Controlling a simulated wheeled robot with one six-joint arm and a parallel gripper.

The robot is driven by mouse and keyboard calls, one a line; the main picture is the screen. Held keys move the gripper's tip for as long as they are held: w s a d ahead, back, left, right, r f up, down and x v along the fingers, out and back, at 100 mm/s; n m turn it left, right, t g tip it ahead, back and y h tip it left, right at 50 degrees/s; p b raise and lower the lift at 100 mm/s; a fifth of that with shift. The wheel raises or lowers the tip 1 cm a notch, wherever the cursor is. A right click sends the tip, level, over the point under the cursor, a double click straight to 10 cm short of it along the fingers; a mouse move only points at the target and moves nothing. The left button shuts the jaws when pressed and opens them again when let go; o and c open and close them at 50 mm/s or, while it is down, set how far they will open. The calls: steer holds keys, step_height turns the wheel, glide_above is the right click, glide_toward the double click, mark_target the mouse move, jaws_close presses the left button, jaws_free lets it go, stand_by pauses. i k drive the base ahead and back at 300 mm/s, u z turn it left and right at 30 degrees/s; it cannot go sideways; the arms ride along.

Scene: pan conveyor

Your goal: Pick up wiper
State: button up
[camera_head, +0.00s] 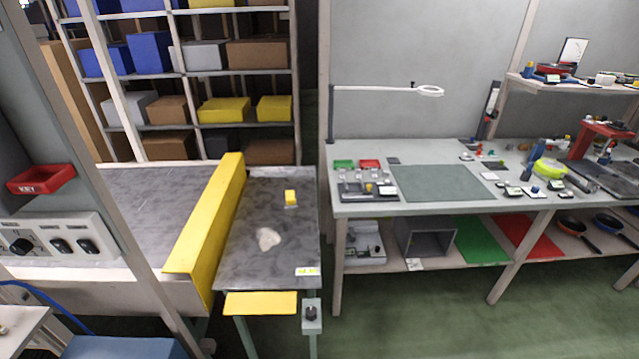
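A small yellow block-like object (290,196) stands on a dark grey metal table (240,265) in the middle of the view. It may be the wiper, but it is too small to tell. A pale irregular patch (268,239) lies on the same tabletop, nearer the front and a little to the left. My gripper is not in view.
A tall yellow guard (208,225) runs along the table's left edge. A knob box (312,312) is at its front right. A workbench (360,208) with a green mat (440,183) and many small items stands right. Green floor in front of the workbench is clear.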

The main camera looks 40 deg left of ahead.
mark_target(290, 200)
steer(key=u, duration=0.35)
steer(key=i, duration=1.2)
steer(key=u, duration=1.8)
steer(key=i, duration=0.95)
steer(key=u, duration=0.95)
